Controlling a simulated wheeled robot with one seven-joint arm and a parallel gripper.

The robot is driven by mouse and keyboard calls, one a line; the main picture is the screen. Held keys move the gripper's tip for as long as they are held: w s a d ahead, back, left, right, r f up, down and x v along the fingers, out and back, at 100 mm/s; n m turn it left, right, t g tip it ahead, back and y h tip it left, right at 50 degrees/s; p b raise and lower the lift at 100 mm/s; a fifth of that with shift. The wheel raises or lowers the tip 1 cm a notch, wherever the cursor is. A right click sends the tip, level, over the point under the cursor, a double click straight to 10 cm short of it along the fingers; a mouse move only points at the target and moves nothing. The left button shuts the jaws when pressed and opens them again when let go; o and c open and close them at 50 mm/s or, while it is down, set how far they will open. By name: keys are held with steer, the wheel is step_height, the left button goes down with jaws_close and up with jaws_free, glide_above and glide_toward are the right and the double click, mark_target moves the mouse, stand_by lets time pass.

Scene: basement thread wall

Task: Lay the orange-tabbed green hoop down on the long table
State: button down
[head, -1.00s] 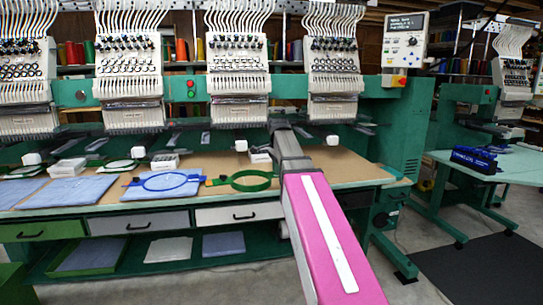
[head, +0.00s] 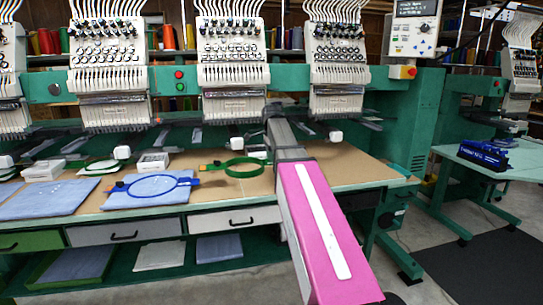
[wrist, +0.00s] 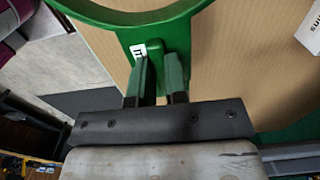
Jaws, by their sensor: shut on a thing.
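The green hoop (head: 248,176) is over the brown top of the long table (head: 345,168), left of my arm in the head view. An orange tab (head: 204,168) shows on its left end. In the wrist view my gripper (wrist: 158,72) is shut on the hoop's green mount beside a small white label, and part of the green ring (wrist: 115,18) curves across the top. My fingers are hidden behind my arm in the head view. I cannot tell whether the hoop touches the table.
A blue hoop (head: 152,186) on folded blue cloth lies to the left. White boxes (head: 153,162) stand farther back. Embroidery heads (head: 234,75) overhang the table. The table's front right is bare. A control panel (head: 414,30) stands at right.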

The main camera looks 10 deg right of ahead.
steer(key=shift+f, duration=2.75)
steer(key=c, duration=1.1)
jaws_free()
steer(key=shift+o, duration=0.2)
